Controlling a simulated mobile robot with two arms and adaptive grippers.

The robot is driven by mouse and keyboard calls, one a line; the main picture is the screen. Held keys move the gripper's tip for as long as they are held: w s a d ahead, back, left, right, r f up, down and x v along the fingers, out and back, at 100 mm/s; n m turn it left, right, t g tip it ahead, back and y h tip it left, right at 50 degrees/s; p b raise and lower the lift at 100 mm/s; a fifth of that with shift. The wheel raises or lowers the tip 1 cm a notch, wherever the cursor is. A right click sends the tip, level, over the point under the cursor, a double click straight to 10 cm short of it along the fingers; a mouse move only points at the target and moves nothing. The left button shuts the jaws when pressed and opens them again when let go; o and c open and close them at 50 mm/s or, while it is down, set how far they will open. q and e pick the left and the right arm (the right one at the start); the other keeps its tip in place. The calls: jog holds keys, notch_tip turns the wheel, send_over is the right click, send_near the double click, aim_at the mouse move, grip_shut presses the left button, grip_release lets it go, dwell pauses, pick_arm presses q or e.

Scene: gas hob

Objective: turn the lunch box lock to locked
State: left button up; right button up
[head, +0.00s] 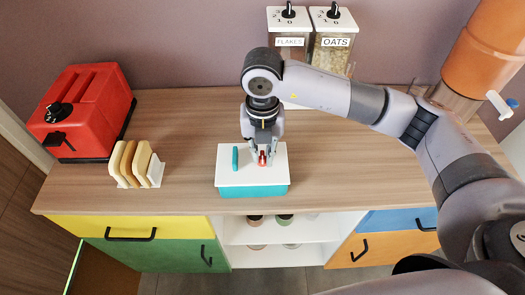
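The lunch box (252,191) stands on the wooden counter, with a teal body and a white lid. A teal bar-shaped piece (235,158) sits on the left part of the lid. A small red piece (262,158), which looks like the lock, sits right of the lid's middle. My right gripper (262,157) points down over the lid, with its fingers on either side of the red piece. I cannot tell whether the fingers touch it. Any lock markings are too small or hidden. My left gripper is not in view.
A red toaster (88,108) and a rack of bread slices (134,163) stand to the left. Flakes (290,42) and oats (335,42) dispensers are at the back wall. An orange cylinder (488,48) with a tap is at right. The counter beside the box is clear.

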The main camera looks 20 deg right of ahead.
aim_at(262, 157)
jog(key=shift+o, duration=1.2)
jog(key=shift+r, duration=0.15)
notch_tip(262, 157, up, 12)
jog(key=shift+f, duration=0.2)
